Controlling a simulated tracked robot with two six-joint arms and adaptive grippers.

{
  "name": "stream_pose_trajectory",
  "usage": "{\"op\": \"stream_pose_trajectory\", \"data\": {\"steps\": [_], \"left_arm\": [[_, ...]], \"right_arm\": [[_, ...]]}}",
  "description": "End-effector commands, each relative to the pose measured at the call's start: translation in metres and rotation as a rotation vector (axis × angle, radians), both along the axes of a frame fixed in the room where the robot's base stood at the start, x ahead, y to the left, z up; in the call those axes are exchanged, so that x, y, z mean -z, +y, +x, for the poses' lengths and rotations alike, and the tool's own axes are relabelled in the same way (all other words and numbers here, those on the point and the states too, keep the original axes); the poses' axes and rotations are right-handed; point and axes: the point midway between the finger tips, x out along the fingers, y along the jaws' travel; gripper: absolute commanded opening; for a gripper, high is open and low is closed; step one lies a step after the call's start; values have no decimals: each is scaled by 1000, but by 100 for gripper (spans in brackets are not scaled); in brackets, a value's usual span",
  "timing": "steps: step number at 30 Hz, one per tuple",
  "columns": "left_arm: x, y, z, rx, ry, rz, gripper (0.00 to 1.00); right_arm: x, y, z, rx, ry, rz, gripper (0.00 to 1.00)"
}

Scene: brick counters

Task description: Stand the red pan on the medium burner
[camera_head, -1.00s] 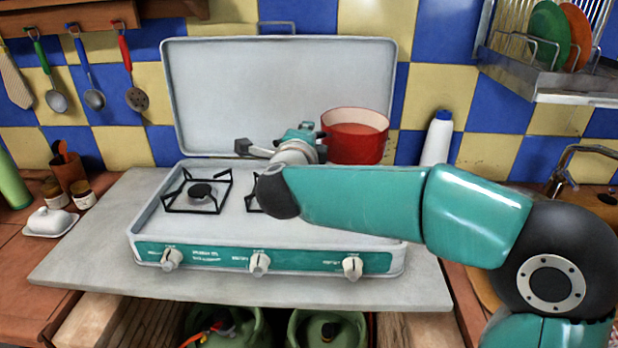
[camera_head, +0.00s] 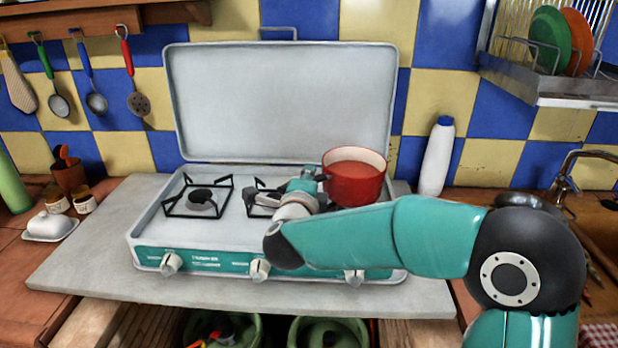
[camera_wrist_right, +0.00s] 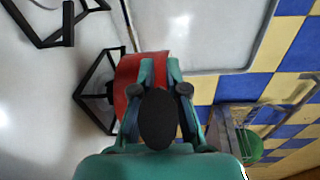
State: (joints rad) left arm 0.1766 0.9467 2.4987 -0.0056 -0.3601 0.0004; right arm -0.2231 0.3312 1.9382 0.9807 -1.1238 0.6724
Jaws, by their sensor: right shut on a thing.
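The red pan (camera_head: 355,183) is upright over the right part of the white stove (camera_head: 146,236); it also shows in the wrist view (camera_wrist_right: 127,78). My right gripper (camera_head: 316,184) is shut on the pan at its left side, with the grip partly hidden. The left burner (camera_head: 201,198) is bare. The middle burner's grate (camera_head: 260,184) is partly covered by my gripper. The right burner is hidden behind the pan and my arm. I cannot tell whether the pan touches a grate. My left gripper is not in view.
The raised stove lid (camera_head: 285,100) stands behind the pan. A white bottle (camera_head: 437,160) stands to the pan's right. A dish rack (camera_head: 560,85) hangs at upper right. A butter dish (camera_head: 50,226) sits at far left.

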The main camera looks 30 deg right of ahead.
Motion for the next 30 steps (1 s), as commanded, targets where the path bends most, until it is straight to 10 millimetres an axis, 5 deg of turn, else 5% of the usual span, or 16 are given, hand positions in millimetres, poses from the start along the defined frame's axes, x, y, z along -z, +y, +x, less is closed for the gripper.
{"op": "stream_pose_trajectory", "data": {"steps": [5,6,10,23,30], "left_arm": [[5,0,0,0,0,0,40],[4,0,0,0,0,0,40],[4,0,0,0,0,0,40],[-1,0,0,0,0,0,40],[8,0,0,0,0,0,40]], "right_arm": [[2,0,0,0,-5,-4,0],[3,0,0,0,-1,1,18],[3,0,0,0,-1,1,38],[-2,2,-1,-2,0,0,38],[-4,26,-32,-7,-2,0,38]]}}
